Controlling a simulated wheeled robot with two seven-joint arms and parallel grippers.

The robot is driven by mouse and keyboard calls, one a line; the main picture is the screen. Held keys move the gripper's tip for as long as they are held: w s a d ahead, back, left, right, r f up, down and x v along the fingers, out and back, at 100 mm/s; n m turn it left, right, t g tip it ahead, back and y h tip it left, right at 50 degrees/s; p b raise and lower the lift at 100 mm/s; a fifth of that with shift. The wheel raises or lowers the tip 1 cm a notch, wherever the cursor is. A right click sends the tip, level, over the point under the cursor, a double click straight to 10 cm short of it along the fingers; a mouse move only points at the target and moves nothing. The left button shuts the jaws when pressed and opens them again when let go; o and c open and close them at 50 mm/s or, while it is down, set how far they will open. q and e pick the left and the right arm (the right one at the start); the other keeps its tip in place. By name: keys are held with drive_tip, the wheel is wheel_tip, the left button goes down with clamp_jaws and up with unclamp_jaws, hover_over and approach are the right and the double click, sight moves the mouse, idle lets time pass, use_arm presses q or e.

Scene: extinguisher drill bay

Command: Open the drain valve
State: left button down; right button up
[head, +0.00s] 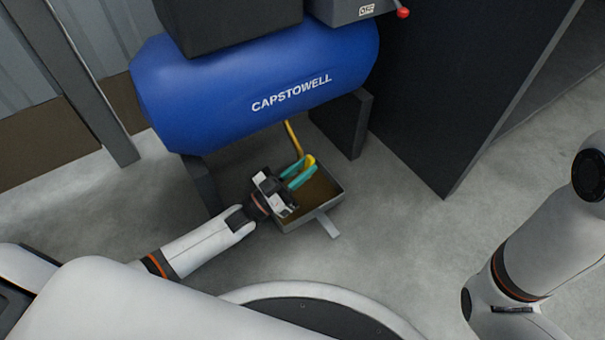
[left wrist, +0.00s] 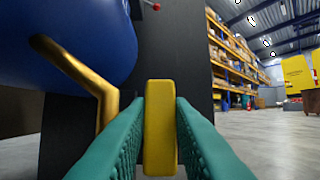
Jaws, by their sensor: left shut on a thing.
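The drain valve has a yellow handle (head: 309,161) at the end of a brass pipe (head: 294,138) under the blue CAPSTOWELL tank (head: 270,85). My left gripper (head: 301,172) has its teal fingers on either side of the yellow handle, shut on it. In the left wrist view the yellow handle (left wrist: 160,128) stands upright between the two fingers, with the brass pipe (left wrist: 100,90) to its left. The valve body is hidden. My right arm shows at the right of the head view, but its gripper is out of view.
A grey drain tray (head: 337,199) with brown contents sits on the floor under the valve. Dark tank supports (head: 356,122) stand on both sides. A tall dark panel (head: 440,90) stands to the right. A red-knobbed lever (head: 403,13) is above the tank.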

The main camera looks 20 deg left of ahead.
use_arm(q)
drive_tip(key=shift+f+t+h+b, duration=0.2)
drive_tip(key=shift+t+h+b, duration=0.15)
drive_tip(key=shift+t, duration=0.25)
drive_tip(key=shift+h, duration=0.25)
drive_tip(key=c, duration=1.6)
unclamp_jaws()
drive_tip(key=shift+o, duration=0.2)
drive_tip(key=shift+s+a, duration=0.1)
drive_tip(key=shift+s+a+f+p, duration=0.2)
drive_tip(key=shift+s+p, duration=0.05)
drive_tip(key=shift+p, duration=0.15)
drive_tip(key=p+v, duration=0.2)
drive_tip(key=v, duration=0.4)
drive_tip(key=shift+s+f, duration=0.15)
drive_tip(key=shift+f, duration=0.15)
